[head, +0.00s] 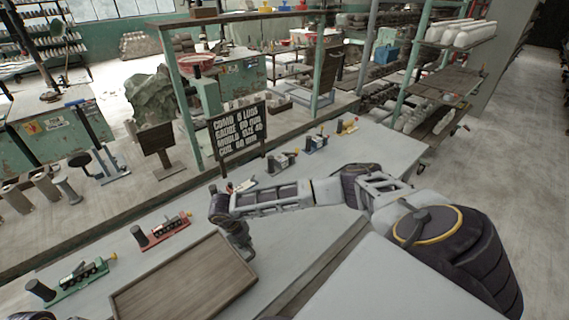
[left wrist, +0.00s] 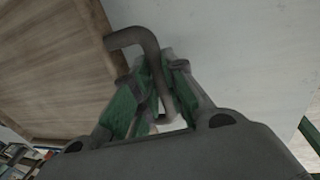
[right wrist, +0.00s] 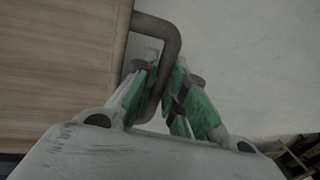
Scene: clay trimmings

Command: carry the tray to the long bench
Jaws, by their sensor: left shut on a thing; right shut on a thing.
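The tray (head: 190,278) is wooden with a dark rim, at the bottom of the head view; its near edge is cut off. It appears empty in the visible part. My right gripper (head: 243,246) is at the tray's right side; in the right wrist view its fingers (right wrist: 160,88) are shut on a dark bent handle (right wrist: 168,32). In the left wrist view my left gripper (left wrist: 156,88) is shut on the tray's other handle (left wrist: 132,36). A long grey bench top (head: 330,188) runs past the tray. I cannot tell whether the tray touches it.
A green model (head: 85,274) and a red model (head: 166,230) stand beyond the tray, with several more along the bench's far edge. A lettered black sign (head: 240,134) stands behind them. Shelving (head: 440,85) is at upper right. Open floor (head: 505,160) lies at right.

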